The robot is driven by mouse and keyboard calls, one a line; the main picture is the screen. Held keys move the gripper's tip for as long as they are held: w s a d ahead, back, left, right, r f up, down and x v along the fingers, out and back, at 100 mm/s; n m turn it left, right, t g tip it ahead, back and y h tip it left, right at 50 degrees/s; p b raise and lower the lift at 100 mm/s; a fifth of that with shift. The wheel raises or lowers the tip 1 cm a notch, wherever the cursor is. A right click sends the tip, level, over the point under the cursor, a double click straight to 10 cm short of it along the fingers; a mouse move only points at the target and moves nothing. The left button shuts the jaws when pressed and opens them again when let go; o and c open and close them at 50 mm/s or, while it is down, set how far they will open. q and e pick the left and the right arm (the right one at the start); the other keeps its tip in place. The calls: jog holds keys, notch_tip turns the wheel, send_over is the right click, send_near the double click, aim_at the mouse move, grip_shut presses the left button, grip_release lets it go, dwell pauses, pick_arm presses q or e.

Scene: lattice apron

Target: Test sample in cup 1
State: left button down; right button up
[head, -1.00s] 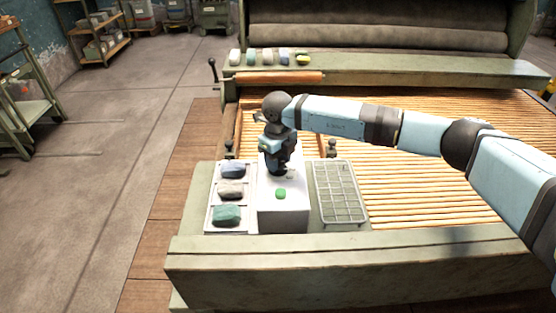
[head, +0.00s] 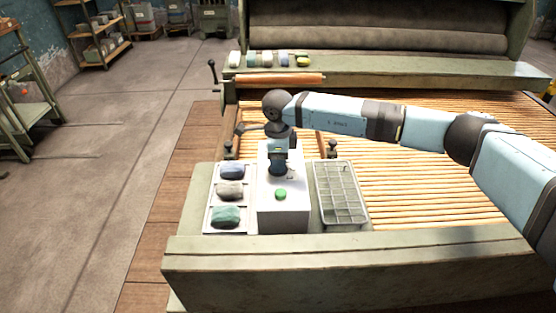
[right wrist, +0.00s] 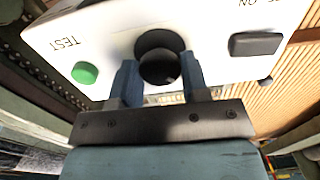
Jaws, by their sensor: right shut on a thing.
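The white tester (head: 283,213) stands on the bench between two trays, with a green TEST button (head: 280,194) on its top. In the right wrist view the TEST button (right wrist: 85,72) is left of a dark round opening (right wrist: 160,40). My right gripper (right wrist: 160,77) is shut on a dark, glossy, round thing (right wrist: 159,68) at this opening; I cannot tell how far in it sits. In the head view my right gripper (head: 279,172) points down over the tester's back part. I see no cup number.
A gridded tray (head: 340,193) stands close to the tester's right. A dark switch (right wrist: 256,44) shows on the tester. Several small coloured things lie on the far ledge (head: 400,68) behind the slatted bed (head: 430,180).

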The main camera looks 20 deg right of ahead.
jog(key=shift+n, duration=0.3)
jog(key=o, duration=0.9)
jog(key=shift+r, duration=0.15)
notch_tip(320, 180, up, 14)
jog(key=shift+f+p, duration=0.2)
jog(key=shift+p, duration=0.7)
